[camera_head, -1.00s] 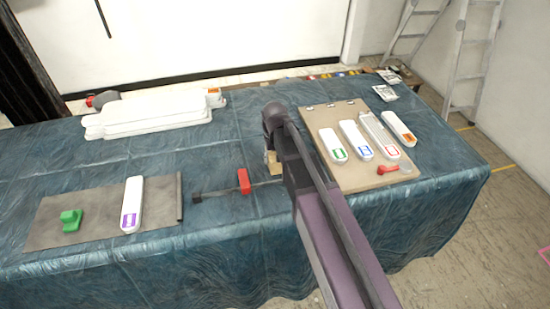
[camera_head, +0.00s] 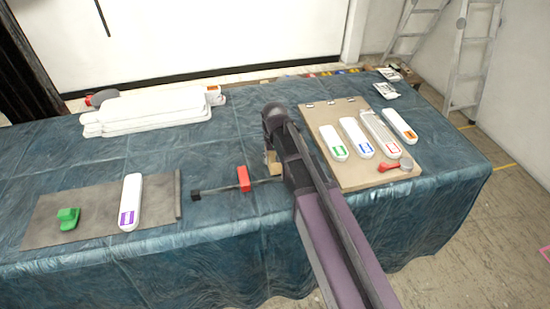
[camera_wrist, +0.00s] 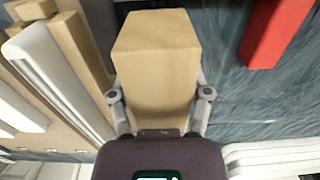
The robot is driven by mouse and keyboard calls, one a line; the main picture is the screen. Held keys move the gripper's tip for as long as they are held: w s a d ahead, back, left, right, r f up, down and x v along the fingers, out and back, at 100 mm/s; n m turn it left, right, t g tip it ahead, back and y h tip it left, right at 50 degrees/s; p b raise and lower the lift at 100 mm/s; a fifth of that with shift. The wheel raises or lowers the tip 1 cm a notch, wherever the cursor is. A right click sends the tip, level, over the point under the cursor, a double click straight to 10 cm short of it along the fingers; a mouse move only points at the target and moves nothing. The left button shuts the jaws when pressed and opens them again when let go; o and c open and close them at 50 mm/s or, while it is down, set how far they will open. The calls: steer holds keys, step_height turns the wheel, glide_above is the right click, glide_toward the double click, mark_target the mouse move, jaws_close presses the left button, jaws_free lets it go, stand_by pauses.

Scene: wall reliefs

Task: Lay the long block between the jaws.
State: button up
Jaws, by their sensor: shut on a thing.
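My gripper (camera_wrist: 160,95) is shut on a long tan wooden block (camera_wrist: 156,62), with a finger on each side of it. In the head view, only a small part of the block (camera_head: 272,163) shows beside my dark arm, which hides most of the gripper. A bar clamp lies on the blue-covered table, left of my gripper. Its red jaw (camera_head: 243,178) stands apart from a black end piece (camera_head: 196,195) on a thin dark bar. A red piece, apparently that jaw, also shows in the wrist view (camera_wrist: 275,30), apart from the block.
A tan board (camera_head: 347,178) with several white cases lies to the right. A grey mat (camera_head: 88,215) at left bears a green object (camera_head: 68,218) and a white case (camera_head: 131,195). White stacked trays (camera_head: 150,110) stand at the back left. Blue cloth (camera_head: 235,140) behind the clamp is clear.

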steer(key=shift+f+b, duration=0.8)
steer(key=shift+f, duration=0.1)
steer(key=o, duration=1.2)
steer(key=shift+o, duration=0.2)
steer(key=shift+r, duration=0.1)
